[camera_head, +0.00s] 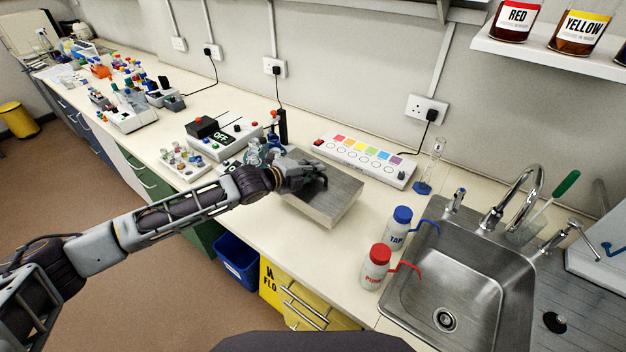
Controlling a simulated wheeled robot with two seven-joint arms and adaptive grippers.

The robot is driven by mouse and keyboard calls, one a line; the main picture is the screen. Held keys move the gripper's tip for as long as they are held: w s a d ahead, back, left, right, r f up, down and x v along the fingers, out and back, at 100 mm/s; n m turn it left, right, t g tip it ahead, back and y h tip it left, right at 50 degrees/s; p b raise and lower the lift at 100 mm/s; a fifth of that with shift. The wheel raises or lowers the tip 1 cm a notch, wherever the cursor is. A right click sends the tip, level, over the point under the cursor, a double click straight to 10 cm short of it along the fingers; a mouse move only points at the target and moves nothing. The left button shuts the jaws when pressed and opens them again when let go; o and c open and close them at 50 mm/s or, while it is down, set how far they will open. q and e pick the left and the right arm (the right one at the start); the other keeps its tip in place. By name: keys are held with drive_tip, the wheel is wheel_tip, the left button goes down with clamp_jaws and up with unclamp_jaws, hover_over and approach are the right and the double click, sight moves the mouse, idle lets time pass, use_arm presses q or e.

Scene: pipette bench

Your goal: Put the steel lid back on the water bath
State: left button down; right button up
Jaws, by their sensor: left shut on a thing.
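The steel lid (337,188) shows as a flat grey brushed-metal slab at the middle of the bench. My left gripper (314,181) reaches over it from the left and is shut on it near its top, where the grip is partly hidden by the fingers. A metal side shows along the near edge below the top. I cannot tell lid from water bath there, or whether the lid rests on the bath or is just above it. My right gripper is not in view.
A strip with coloured squares (365,160) lies behind the lid. A TAP bottle (397,232) and a red-capped bottle (375,268) stand to the right, before the sink (465,275). A device reading OFF (222,138) and glassware stand left.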

use_arm(q)
drive_tip(key=shift+r, duration=1.25)
